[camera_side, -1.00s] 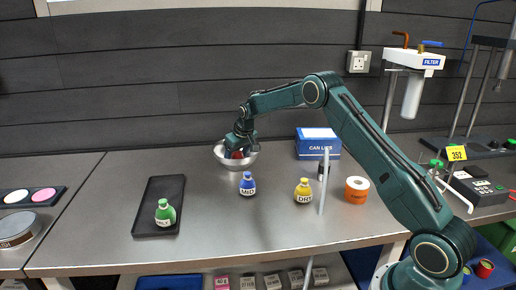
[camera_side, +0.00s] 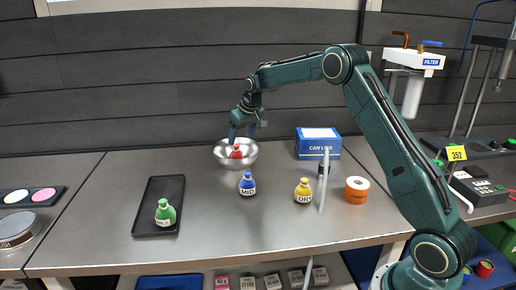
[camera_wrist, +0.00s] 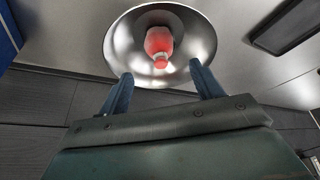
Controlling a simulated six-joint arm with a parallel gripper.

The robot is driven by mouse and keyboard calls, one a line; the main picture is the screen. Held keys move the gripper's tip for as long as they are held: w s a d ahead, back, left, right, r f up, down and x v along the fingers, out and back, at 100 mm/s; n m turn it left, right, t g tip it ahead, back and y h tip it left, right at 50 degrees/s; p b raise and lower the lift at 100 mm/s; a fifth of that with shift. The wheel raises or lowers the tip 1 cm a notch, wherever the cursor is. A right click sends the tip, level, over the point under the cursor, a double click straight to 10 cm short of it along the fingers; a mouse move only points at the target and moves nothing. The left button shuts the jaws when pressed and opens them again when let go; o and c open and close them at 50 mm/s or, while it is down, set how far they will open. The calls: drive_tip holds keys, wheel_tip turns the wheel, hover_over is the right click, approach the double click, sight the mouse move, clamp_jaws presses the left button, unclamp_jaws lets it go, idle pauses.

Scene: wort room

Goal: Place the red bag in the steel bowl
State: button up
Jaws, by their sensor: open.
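The red bag (camera_side: 236,153) lies inside the steel bowl (camera_side: 222,156) near the back wall. In the wrist view the red bag (camera_wrist: 159,43) rests against the inside of the bowl (camera_wrist: 122,38), apart from my fingers. My gripper (camera_side: 246,133) is above the bowl's back side, open and empty. In the wrist view my gripper (camera_wrist: 160,84) shows its two blue fingers spread apart near the bowl's rim.
A blue bag (camera_side: 247,184) stands just in front of the bowl. A yellow bag (camera_side: 303,191), an orange-labelled roll (camera_side: 356,190) and a blue box (camera_side: 318,143) are to the right. A green bag (camera_side: 165,212) sits on a black tray (camera_side: 158,187) at left.

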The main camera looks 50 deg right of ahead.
drive_tip(key=shift+v, duration=1.2)
drive_tip(key=s+a+r, duration=0.6)
drive_tip(key=s, duration=0.3)
drive_tip(key=s+a+r, duration=0.6)
drive_tip(key=s+r, duration=0.1)
drive_tip(key=s, duration=0.2)
drive_tip(key=s+a+f+n, duration=0.1)
drive_tip(key=s+a+f, duration=0.1)
drive_tip(key=s, duration=1)
drive_tip(key=s+a+f+t+y, duration=0.1)
drive_tip(key=s+a, duration=0.4)
drive_tip(key=s, duration=0.7)
drive_tip(key=shift+a+f+n, duration=0.25)
drive_tip(key=shift+f+n, duration=0.15)
drive_tip(key=shift+f, duration=0.25)
